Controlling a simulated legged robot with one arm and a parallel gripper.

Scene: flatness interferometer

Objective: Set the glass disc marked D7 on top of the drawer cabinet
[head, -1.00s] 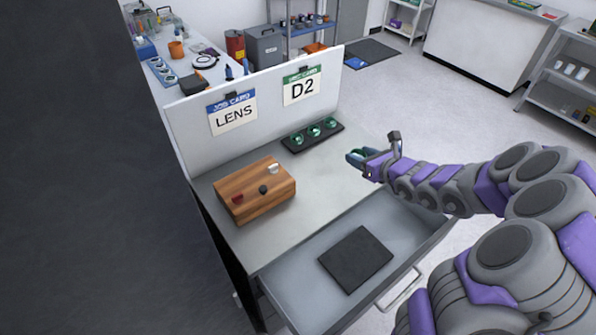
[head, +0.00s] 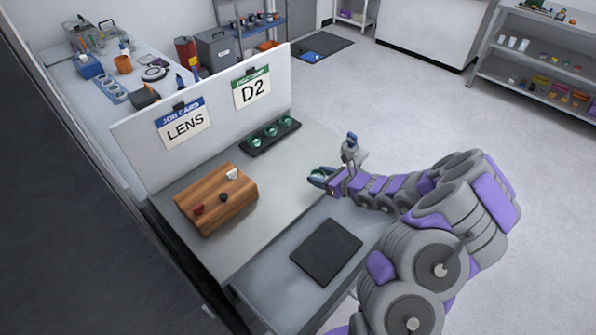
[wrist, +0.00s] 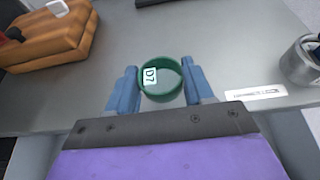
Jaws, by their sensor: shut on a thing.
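The disc marked D7 (wrist: 161,80) is a clear glass round in a green ring, with its white label showing. My gripper (wrist: 163,90) is shut on it, with a blue finger on each side of the ring. In the head view my gripper (head: 318,178) is over the right part of the drawer cabinet's grey top (head: 272,196). I cannot tell whether the disc touches the top. The drawer (head: 268,283) below is open, with a dark pad (head: 327,250) in it. My arm hides part of the drawer.
A wooden block (head: 215,200) with small knobs stands left on the top. A metal cup (wrist: 303,62) stands at right.

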